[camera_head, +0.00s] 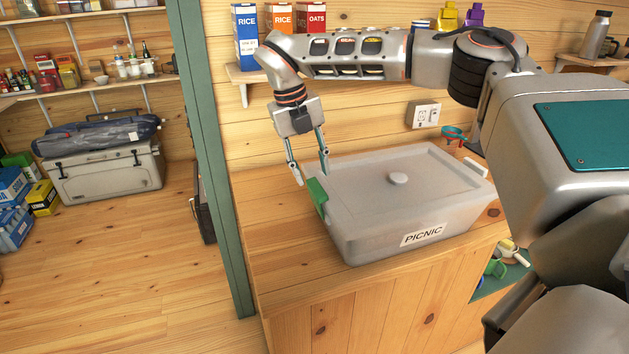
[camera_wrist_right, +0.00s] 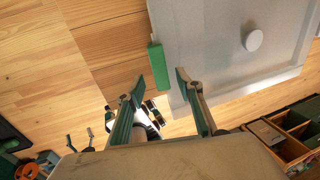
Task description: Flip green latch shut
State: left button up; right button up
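The grey picnic box (camera_head: 365,210) with its lid on stands on the wooden counter. Its green latch (camera_head: 317,191) is on the left end, with its upper part leaning outward from the box. My right gripper (camera_head: 312,177) is open, just above the latch, its fingers pointing down. In the wrist view the right gripper (camera_wrist_right: 157,86) has its fingers spread either side of the latch's near end. The green latch (camera_wrist_right: 158,66) lies along the edge of the box (camera_wrist_right: 200,45). I cannot tell whether a finger touches it. My left gripper is not in view.
The counter (camera_head: 275,235) is bare left of the box. A round knob (camera_head: 398,179) stands on the lid. A green post (camera_head: 205,140) rises left of the counter. A wall shelf (camera_head: 245,75) with food boxes is behind my arm. A socket (camera_head: 424,115) is on the wall.

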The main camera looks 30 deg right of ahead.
aim_at(320, 185)
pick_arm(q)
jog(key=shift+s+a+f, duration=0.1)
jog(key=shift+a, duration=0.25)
pick_arm(e)
jog(key=shift+x, duration=2.15)
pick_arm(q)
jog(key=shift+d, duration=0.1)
pick_arm(e)
jog(key=shift+c, duration=0.3)
grip_shut()
jog(key=shift+s+d+y, duration=0.2)
jog(key=shift+d+y, duration=0.4)
jog(key=shift+y, duration=0.3)
jog(key=shift+d+t+y, duration=0.25)
jog(key=shift+t+y, duration=0.05)
jog(key=shift+y, duration=0.2)
grip_release()
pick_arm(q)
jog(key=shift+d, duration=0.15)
pick_arm(e)
jog(key=shift+o, duration=0.3)
